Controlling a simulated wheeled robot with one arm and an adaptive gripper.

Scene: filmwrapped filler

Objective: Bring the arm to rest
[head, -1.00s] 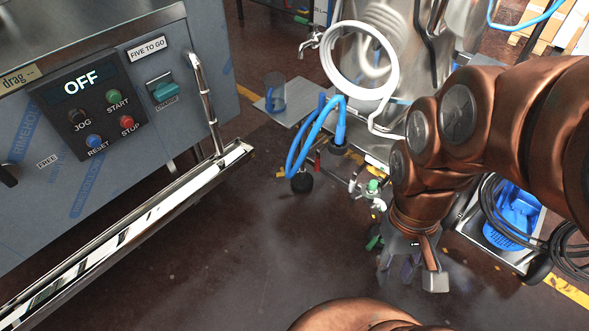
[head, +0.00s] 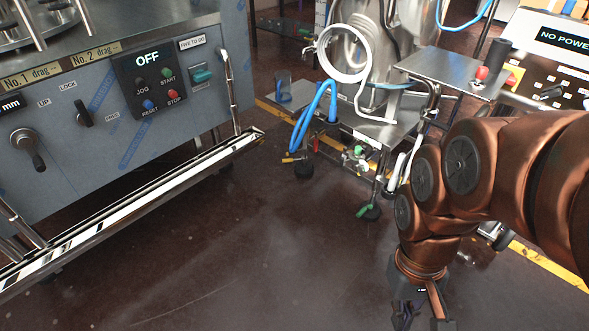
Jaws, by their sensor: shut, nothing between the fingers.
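My gripper (head: 418,318) hangs at the lower right of the head view, at the end of my copper-coloured arm. It points down over the dark floor (head: 250,240) and nothing shows in it. Its fingertips run to the bottom edge of the picture, so their ends are partly hidden. The gripper is clear of the machines around it.
A grey machine with a panel reading OFF (head: 150,80) stands at the left, with a shiny rail (head: 130,208) along its front. A steel machine with a coiled white hose (head: 343,52) and blue hoses (head: 312,118) stands behind. A NO POWER panel (head: 562,40) is at the right.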

